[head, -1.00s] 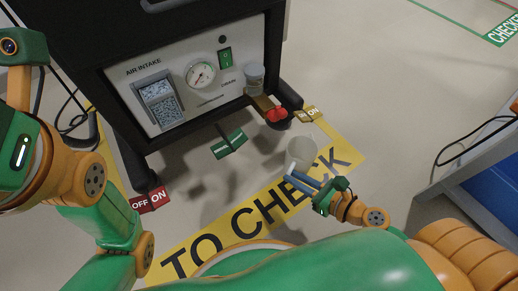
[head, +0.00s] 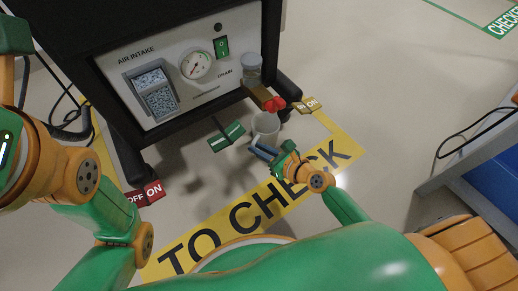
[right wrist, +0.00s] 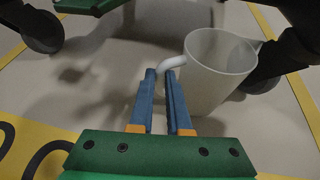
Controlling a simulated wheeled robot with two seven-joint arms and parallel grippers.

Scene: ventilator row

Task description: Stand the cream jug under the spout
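The cream jug (head: 266,124), a pale, handled, open-topped jug, is upright at the front right of the black machine. It also shows in the right wrist view (right wrist: 212,72). My right gripper (head: 256,149) is shut on its handle; in the right wrist view the fingertips (right wrist: 162,76) close around the handle's end. The spout area, a brass-coloured fitting with a red tap (head: 272,103) below a clear jar (head: 252,68), is just above the jug's rim in the head view. I cannot tell whether the spout is exactly over the opening or whether the jug touches the floor.
The black machine (head: 190,75) has a dial and green switch on its front panel. Red and yellow ON/OFF tags sit by the wheels. Yellow TO CHECK floor marking (head: 325,158) lies in front. A blue-sided table stands right.

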